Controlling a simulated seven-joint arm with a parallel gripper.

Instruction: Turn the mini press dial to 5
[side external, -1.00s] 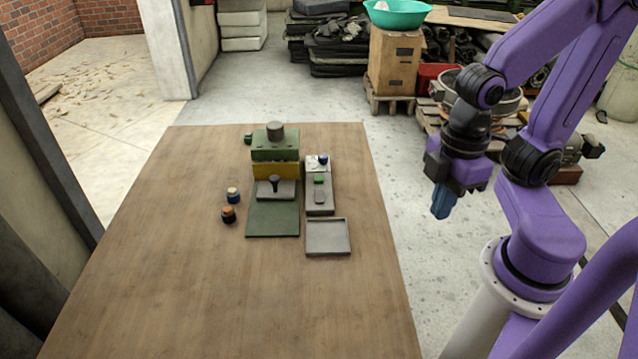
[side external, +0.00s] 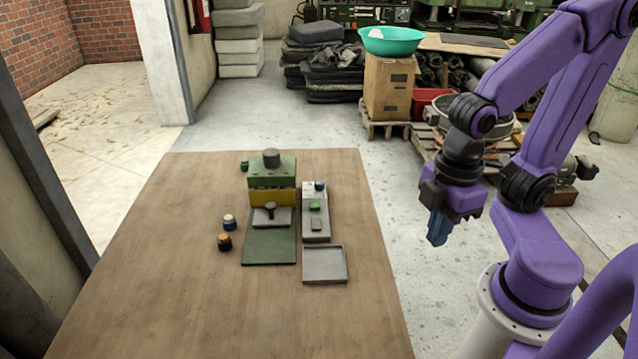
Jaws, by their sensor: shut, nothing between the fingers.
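The green and yellow mini press (side external: 272,182) stands upright on the wooden table, with a dark green base plate (side external: 269,245) in front. A grey control box (side external: 315,228) lies to its right. A small dark blue knob (side external: 319,186), which looks like the dial, sits at the box's far end by a white patch; its setting is too small to read. A green button (side external: 315,207) is nearer on the box. My gripper (side external: 437,232) is shut and empty, pointing down, off the table's right edge and well apart from the press and box.
An empty grey tray (side external: 325,265) lies in front of the control box. Two small jars, one blue with a white top (side external: 229,222) and one dark with an orange top (side external: 224,242), stand left of the press. The table's left and front areas (side external: 180,300) are clear.

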